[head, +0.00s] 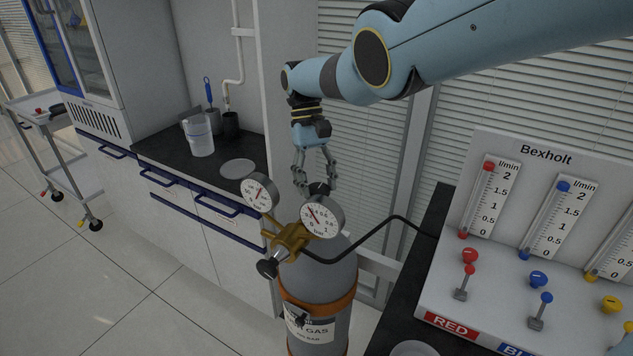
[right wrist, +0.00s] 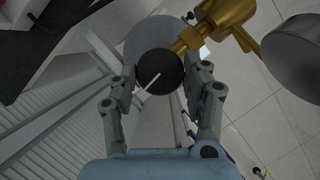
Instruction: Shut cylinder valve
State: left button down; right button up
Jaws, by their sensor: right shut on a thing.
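The grey gas cylinder (head: 318,280) stands upright with an orange band around it and a label reading "GAS". Its dark round valve knob (head: 319,189) is on top, partly hidden behind a gauge. My right gripper (head: 316,185) reaches down from above with its fingers at the knob. In the right wrist view the dark knob (right wrist: 160,72), with a white line on it, lies between the fingertips, and my right gripper (right wrist: 165,80) is shut on it. A brass regulator (head: 288,240) with two gauges (head: 323,215) and a black knob sits in front. My left gripper is not in view.
A white flow panel (head: 510,210) labelled Bexholt, with coloured knobs and levers, stands at the right on a dark bench. A black hose runs from the regulator towards it. A counter (head: 170,160) with a beaker (head: 199,135) is at the left. Open floor lies in front left.

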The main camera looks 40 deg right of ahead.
jog(key=shift+m, duration=0.6)
jog(key=o, duration=1.2)
jog(key=shift+c, duration=0.2)
jog(key=v, duration=0.7)
jog(key=shift+d+r, duration=0.2)
